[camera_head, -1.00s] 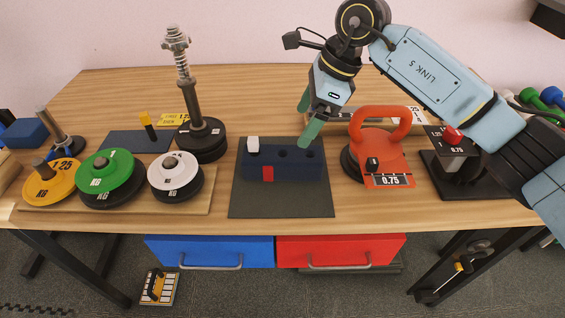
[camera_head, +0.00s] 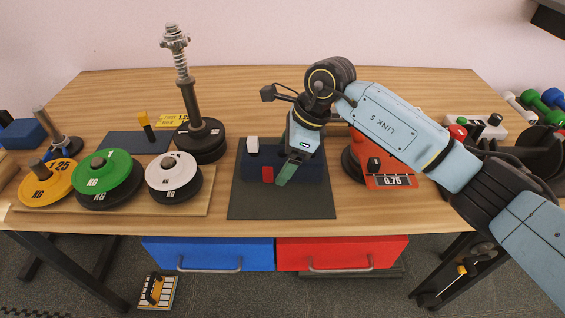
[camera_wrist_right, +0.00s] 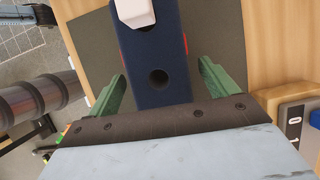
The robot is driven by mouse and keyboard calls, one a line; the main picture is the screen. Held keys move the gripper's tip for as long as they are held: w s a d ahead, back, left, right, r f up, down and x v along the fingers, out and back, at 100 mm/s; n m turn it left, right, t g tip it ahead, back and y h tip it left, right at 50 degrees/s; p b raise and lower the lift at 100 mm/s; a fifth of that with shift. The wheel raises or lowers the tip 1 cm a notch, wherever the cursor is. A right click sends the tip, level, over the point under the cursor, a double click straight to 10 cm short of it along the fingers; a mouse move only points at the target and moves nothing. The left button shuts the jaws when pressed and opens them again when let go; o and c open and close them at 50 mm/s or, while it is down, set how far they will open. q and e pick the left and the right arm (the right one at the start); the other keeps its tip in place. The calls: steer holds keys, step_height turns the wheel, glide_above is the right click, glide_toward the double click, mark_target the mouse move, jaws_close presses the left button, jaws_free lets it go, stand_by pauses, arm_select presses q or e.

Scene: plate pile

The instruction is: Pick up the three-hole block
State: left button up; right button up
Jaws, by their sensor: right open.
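The three-hole block (camera_head: 253,174) is dark navy and lies on a dark grey mat (camera_head: 270,207) in the middle of the table. A white peg (camera_head: 252,145) stands at its left end, and a red patch shows on its front. My right gripper (camera_head: 286,172) is over the block's right part and hides that end. In the right wrist view, the block (camera_wrist_right: 170,50) runs between the green fingers of my open right gripper (camera_wrist_right: 160,78), with a gap on each side. One open hole shows near the gripper. My left gripper is not in view.
An orange kettlebell (camera_head: 376,180) stands close to the right of the mat, partly behind my arm. Weight plates (camera_head: 105,176) on a wooden board and a tall spring post (camera_head: 187,95) stand to the left. Blue and red drawers (camera_head: 340,253) hang below the front edge.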

steer(key=shift+c, duration=0.4)
steer(key=shift+r, duration=0.1)
steer(key=c, duration=1.1)
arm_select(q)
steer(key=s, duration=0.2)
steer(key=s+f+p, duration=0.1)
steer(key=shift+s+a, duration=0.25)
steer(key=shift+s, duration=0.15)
arm_select(e)
step_height(320, 180, up, 10)
